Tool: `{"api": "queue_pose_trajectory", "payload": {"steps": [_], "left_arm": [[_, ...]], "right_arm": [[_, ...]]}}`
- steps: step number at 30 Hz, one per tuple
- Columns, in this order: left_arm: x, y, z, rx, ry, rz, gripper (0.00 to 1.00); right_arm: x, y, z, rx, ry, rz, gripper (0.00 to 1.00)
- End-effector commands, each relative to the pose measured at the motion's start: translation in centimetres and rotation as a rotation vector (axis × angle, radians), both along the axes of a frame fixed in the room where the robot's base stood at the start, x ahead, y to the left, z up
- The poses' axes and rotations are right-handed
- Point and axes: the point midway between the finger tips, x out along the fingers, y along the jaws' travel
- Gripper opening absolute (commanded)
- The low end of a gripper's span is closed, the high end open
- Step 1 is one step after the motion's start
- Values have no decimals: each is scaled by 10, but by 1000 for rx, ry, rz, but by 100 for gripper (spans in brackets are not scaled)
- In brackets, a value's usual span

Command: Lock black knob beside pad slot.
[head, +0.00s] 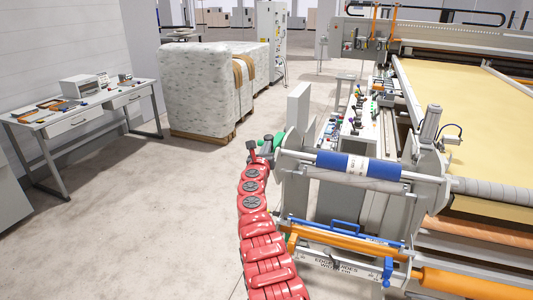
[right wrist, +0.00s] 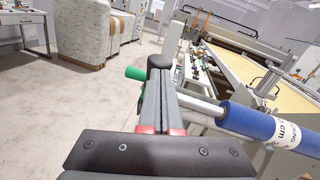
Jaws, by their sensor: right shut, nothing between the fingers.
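My right gripper (head: 266,146) is at the left end of the roller frame, at the tip of my red arm. In the right wrist view its dark fingers (right wrist: 168,90) are together and empty. A rounded black piece (right wrist: 160,61) shows at the fingertips; I cannot tell for sure whether it is the black knob or part of the fingers, nor whether they touch. A green handle (right wrist: 135,73) is just left of the fingers; it also shows in the head view (head: 279,140). I cannot make out the pad slot. My left gripper is not in view.
A blue roll (head: 330,160) with a white label sits on the frame, right of the gripper. A control panel (head: 355,125) and the yellow quilting bed (head: 460,95) lie beyond. Wrapped pallets (head: 200,90) and a table (head: 85,112) stand left. The floor between is clear.

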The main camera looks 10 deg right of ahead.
Motion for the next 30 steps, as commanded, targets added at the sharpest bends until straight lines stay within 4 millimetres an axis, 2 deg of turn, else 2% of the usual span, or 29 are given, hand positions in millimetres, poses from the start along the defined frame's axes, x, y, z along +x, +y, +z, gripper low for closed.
{"api": "queue_pose_trajectory", "payload": {"steps": [7,16,30], "left_arm": [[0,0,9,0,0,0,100],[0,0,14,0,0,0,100],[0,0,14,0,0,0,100]], "right_arm": [[9,-5,12,25,32,0,0],[15,-11,14,68,100,-2,0],[16,-13,16,75,105,-5,0]]}}
